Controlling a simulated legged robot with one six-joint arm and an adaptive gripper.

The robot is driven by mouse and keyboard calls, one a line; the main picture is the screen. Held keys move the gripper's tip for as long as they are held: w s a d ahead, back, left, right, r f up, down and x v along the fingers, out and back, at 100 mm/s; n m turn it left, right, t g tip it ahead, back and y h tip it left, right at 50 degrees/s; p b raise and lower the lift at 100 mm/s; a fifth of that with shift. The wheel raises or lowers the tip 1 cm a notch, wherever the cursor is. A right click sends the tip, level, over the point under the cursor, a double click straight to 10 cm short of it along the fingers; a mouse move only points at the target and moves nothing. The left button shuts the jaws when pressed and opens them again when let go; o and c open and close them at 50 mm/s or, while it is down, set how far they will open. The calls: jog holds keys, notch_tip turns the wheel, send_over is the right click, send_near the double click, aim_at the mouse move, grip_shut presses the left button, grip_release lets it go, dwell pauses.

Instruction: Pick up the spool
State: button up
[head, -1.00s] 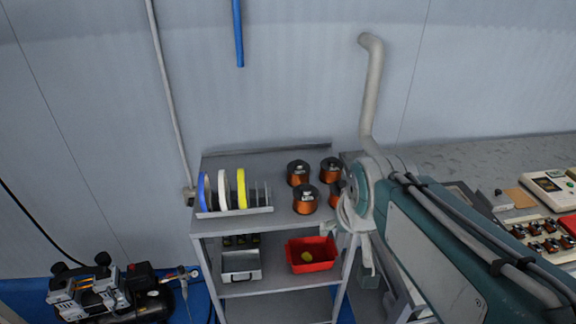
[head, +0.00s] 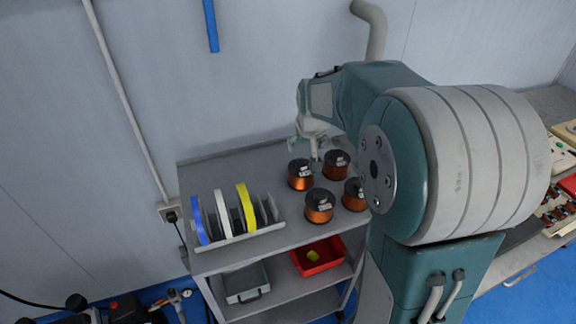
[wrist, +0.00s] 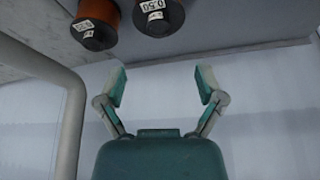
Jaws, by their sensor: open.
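Several copper-wire spools with black tops and white labels stand upright on the grey shelf unit's top (head: 225,170): back left (head: 301,175), back right (head: 337,165), front left (head: 319,206) and front right (head: 355,194). The front right one is partly hidden by my arm. My gripper (head: 308,146) is over the back edge of the shelf top, close behind the back left spool. In the wrist view my gripper (wrist: 161,83) is open with nothing between its fingers. Two spools, a left one (wrist: 98,22) and a right one (wrist: 155,16), show beyond the fingertips, cut off at the top.
A rack (head: 240,235) with blue, white and yellow reels stands on the left of the shelf top. A red bin (head: 318,257) and a metal box (head: 245,283) sit below. A workbench (head: 545,110) is at right. A grey pipe (wrist: 70,125) rises at left in the wrist view.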

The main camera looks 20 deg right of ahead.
send_over(301, 163)
jog(key=s, duration=0.3)
jog(key=f, duration=0.4)
jog(key=shift+w+d+f, duration=0.15)
jog(key=shift+d+f, duration=0.1)
jog(key=shift+f, duration=0.1)
jog(key=shift+w+a+f, duration=0.25)
jog(key=shift+a+f, duration=0.1)
jog(key=shift+f, duration=0.15)
jog(key=x, duration=0.3)
jog(key=shift+w+a+f, duration=0.15)
jog(key=shift+w+f, duration=0.1)
jog(key=shift+w, duration=0.05)
jog(key=shift+w+d+f, duration=0.2)
jog(key=shift+d+f, duration=0.2)
jog(key=shift+a, duration=0.25)
grip_shut()
